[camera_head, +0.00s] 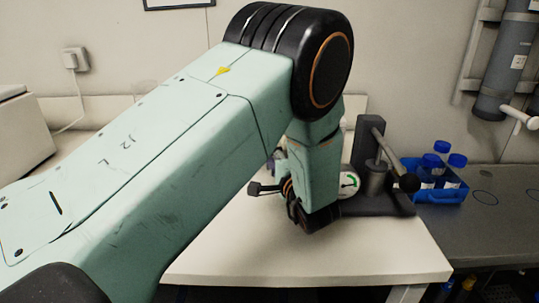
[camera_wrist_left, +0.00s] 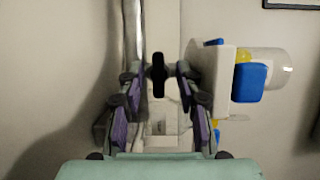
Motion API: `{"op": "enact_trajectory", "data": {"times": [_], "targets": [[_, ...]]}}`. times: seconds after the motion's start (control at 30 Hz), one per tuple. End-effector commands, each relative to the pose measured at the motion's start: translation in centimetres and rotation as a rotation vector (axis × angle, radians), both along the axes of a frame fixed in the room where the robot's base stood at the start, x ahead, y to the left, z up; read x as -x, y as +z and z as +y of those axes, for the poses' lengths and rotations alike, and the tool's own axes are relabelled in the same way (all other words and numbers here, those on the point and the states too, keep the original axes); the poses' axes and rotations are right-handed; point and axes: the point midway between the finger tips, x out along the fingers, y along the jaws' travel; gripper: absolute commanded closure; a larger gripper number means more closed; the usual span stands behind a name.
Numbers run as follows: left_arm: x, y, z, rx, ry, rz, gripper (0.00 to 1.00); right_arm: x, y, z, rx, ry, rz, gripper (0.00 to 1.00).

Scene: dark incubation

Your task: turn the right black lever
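A black device (camera_head: 385,203) with a round gauge (camera_head: 349,184) stands on the white table. At its right, a lever with a grey rod ends in a black knob (camera_head: 410,182). A small black handle (camera_head: 256,189) shows to the left of my left arm. My left arm reaches down in front of the device and hides part of it; its gripper is mostly hidden in the head view. In the left wrist view my left gripper (camera_wrist_left: 158,72) is open, with a black handle-like part (camera_wrist_left: 158,82) between its purple-padded fingers; contact cannot be told. My right gripper is not in view.
A blue rack (camera_head: 440,190) with blue-capped bottles stands right of the device on a dark counter (camera_head: 490,225). The white table (camera_head: 310,262) is clear at the front. A white box with a blue part (camera_wrist_left: 250,82) lies beside the fingers in the wrist view.

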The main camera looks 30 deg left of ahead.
Motion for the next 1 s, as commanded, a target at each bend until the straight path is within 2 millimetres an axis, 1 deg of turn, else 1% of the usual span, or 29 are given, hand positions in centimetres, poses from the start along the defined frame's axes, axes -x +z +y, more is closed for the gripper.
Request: {"op": "enact_trajectory", "data": {"times": [0.03,0.07,0.4,0.77,0.87,1.0], "targets": [[0.0,0.0,0.0,0.0,0.0,0.0,0.69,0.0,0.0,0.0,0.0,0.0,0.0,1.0],[0.0,0.0,0.0,0.0,0.0,0.0,0.71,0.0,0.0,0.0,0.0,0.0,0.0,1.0],[0.0,0.0,0.1,0.001,0.0,0.001,1.0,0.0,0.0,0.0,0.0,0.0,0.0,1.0],[0.0,0.0,0.4,0.014,0.002,-0.005,1.0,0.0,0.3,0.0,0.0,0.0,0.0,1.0],[0.0,0.1,0.4,0.038,0.003,-0.02,1.0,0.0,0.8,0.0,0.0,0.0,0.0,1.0],[0.0,0.3,0.4,0.101,0.003,-0.057,1.0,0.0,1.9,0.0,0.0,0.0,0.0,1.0]]}}
